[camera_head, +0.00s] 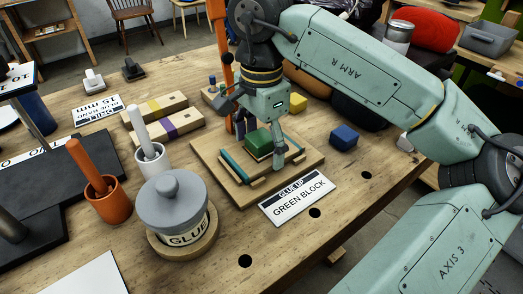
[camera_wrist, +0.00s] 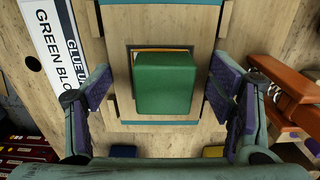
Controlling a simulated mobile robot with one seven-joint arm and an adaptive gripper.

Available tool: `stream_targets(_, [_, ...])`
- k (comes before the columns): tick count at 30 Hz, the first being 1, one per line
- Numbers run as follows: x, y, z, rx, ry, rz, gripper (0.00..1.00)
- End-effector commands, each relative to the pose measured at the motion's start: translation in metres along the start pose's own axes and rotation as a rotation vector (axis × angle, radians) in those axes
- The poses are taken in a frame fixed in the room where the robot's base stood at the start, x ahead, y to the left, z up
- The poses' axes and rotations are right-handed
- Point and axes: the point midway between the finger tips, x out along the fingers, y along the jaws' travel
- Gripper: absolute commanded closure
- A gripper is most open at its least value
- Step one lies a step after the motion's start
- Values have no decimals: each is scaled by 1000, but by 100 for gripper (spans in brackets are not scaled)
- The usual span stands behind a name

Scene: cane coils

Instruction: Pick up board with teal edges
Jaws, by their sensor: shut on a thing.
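The board with teal edges (camera_head: 233,163) is a pale wooden board with a teal strip along two opposite edges; it lies over a larger wooden base. In the wrist view the board (camera_wrist: 122,60) fills the middle, with teal strips at top and bottom. A green block (camera_head: 258,142) sits on its middle; it also shows in the wrist view (camera_wrist: 165,82), within a dark square outline. My gripper (camera_head: 260,150) points down over the board. In the wrist view my gripper (camera_wrist: 160,88) has a finger at each side of the board, shut on it. Clearance beneath the board cannot be told.
A "GLUE UP GREEN BLOCK" card (camera_head: 297,199) lies in front of the base (camera_head: 243,200). A blue block (camera_head: 344,137) is right, a yellow block (camera_head: 298,103) behind. A glue pot (camera_head: 174,205), orange cup (camera_head: 107,198) and white cup (camera_head: 152,160) stand left.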

Motion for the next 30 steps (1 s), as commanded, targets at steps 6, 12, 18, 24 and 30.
stream_targets(6, [0,0,0,0,0,0,56])
stream_targets(12, [0,0,0,0,0,0,56])
stream_targets(18, [-6,0,0,1,0,-1,56])
stream_targets(24, [-21,0,0,1,1,-2,56])
stream_targets(30, [-35,5,2,-1,1,-1,56])
